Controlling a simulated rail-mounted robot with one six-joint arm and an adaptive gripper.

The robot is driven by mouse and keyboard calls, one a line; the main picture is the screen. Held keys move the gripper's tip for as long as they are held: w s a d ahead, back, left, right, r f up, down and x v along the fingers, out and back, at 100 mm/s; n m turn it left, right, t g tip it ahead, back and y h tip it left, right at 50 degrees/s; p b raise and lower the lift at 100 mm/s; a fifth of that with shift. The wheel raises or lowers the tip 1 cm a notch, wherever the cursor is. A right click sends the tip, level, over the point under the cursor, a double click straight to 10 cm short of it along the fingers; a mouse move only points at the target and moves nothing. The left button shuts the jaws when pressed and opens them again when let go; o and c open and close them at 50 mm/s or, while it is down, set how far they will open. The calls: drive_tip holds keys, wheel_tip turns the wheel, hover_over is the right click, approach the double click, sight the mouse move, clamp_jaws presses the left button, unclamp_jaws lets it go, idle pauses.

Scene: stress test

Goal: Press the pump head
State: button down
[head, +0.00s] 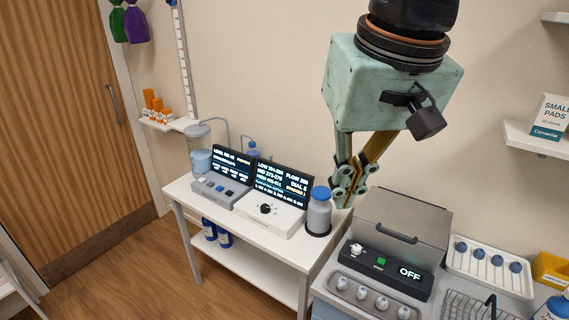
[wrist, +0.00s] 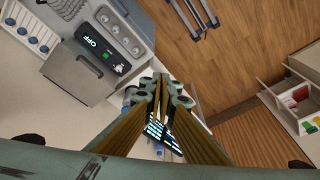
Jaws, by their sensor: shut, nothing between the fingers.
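My gripper (head: 345,192) is shut and empty, pointing down above the right end of the white table (head: 230,220). Its fingers meet near the middle of the wrist view (wrist: 160,84). A grey bottle with a blue cap (head: 320,192) stands on a dark round base just left of and below the fingertips, apart from them as far as I can tell. A small blue-topped bottle (head: 252,149) stands behind the display screens. I cannot tell for certain which blue top is the pump head. The fingers hide much of the table in the wrist view.
Two control boxes with lit screens (head: 283,182) stand on the table, beside a clear container (head: 200,148). A shelf (head: 540,138) is on the right wall.

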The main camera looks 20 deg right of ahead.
drive_tip(key=w+d+r+m+g+p, duration=0.1)
drive_tip(key=w+d+r+m+p, duration=0.15)
drive_tip(key=w, duration=1.05)
drive_tip(key=m+g+p, duration=0.3)
drive_tip(key=m+p, duration=0.3)
drive_tip(key=p, duration=0.1)
hover_over(322, 190)
wheel_tip(322, 190, down, 19)
drive_tip(key=shift+w+d+f+y, duration=0.4)
drive_tip(key=shift+w+d+f, duration=0.2)
drive_tip(key=shift+f, duration=0.1)
drive_tip(key=shift+f, duration=0.15)
drive_tip(key=f, duration=0.9)
drive_tip(key=s+a+f+p, duration=0.1)
drive_tip(key=f, duration=0.3)
drive_tip(key=shift+f, duration=0.3)
drive_tip(key=shift+f, duration=0.1)
